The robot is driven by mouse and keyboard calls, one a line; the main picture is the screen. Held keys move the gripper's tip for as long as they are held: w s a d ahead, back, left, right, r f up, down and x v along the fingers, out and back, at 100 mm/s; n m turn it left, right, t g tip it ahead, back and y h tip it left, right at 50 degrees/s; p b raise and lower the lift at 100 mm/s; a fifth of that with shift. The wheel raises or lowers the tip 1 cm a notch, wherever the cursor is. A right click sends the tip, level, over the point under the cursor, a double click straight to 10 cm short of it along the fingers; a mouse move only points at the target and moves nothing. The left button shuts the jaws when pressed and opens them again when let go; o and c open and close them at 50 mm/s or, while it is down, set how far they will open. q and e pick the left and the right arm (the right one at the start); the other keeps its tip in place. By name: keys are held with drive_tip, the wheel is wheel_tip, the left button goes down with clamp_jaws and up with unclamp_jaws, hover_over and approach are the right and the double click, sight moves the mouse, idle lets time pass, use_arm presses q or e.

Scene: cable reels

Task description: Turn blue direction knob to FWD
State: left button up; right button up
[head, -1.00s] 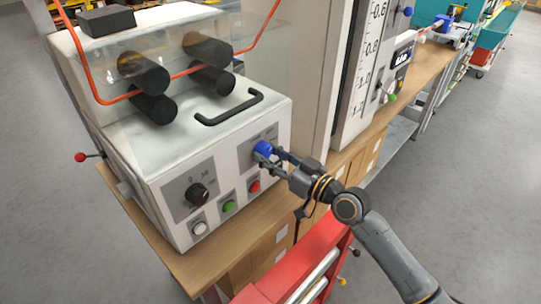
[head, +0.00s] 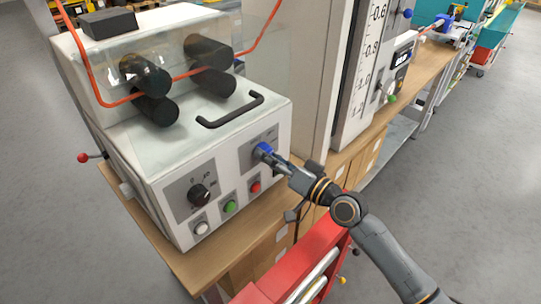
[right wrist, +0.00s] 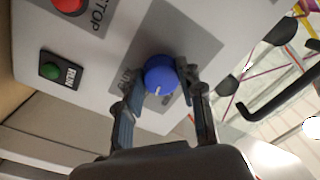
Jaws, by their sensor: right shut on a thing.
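The blue direction knob (head: 263,149) is on a grey plate on the front of the white machine (head: 150,178). In the right wrist view the knob (right wrist: 159,73) shows a short white mark on its face, toward the lower edge of the picture. The lettering beside it is too small or hidden to read surely. My right gripper (head: 270,156) is shut on the knob; in the right wrist view its fingers (right wrist: 160,78) stand on either side of the knob. My left gripper is not in view.
A black dial (head: 199,195), a white button (head: 201,228), a green button (head: 230,207) and a red button (head: 255,187) are on the same front panel. A black handle (head: 230,110) stands on top. A red cart (head: 290,262) is below my right arm.

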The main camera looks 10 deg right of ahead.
drive_tip(key=shift+r+m, duration=0.1)
drive_tip(key=shift+m, duration=0.8)
drive_tip(key=o, duration=1.2)
drive_tip(key=v, duration=1.2)
